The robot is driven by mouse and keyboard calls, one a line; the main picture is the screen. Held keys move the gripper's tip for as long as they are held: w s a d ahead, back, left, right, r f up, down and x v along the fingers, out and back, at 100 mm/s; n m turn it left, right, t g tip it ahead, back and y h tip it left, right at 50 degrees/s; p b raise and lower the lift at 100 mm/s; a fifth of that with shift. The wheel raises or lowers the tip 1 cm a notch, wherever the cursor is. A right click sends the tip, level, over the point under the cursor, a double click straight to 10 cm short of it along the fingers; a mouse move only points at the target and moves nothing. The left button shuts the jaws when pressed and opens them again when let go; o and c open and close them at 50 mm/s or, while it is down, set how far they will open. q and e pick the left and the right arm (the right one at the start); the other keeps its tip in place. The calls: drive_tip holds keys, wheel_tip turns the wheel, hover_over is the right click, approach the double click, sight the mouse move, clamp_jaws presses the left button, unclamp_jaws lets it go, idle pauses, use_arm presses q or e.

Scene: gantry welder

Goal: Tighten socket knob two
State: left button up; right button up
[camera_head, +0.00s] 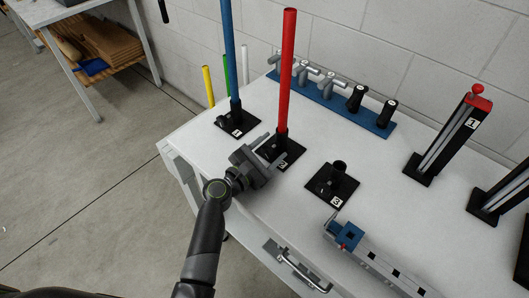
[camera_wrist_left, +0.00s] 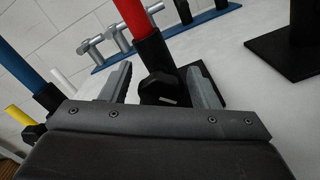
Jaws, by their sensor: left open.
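Socket two (camera_head: 285,150) is a black holder on a square base plate with a tall red tube (camera_head: 286,75) upright in it. Its black knob (camera_wrist_left: 160,90) shows in the left wrist view, low on the near side of the socket; in the head view my gripper largely hides it. My left gripper (camera_head: 275,152) is open at the socket's base. In the left wrist view its two fingers (camera_wrist_left: 163,88) stand on either side of the knob, with gaps visible. I cannot tell whether they touch it. My right gripper is not in view.
Socket one (camera_head: 238,122) with a blue tube stands to the left, and empty socket three (camera_head: 333,183) to the right. A blue rack (camera_head: 340,112) with tools lies behind. A clamp-like bar (camera_head: 370,262) lies at the front right of the white table (camera_head: 225,200).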

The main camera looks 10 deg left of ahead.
use_arm(q)
drive_tip(key=b+v, duration=0.2)
drive_tip(key=v, duration=1.5)
drive_tip(key=shift+s, duration=0.15)
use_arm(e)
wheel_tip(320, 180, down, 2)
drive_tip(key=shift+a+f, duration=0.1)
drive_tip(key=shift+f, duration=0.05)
use_arm(q)
drive_tip(key=shift+a, duration=0.15)
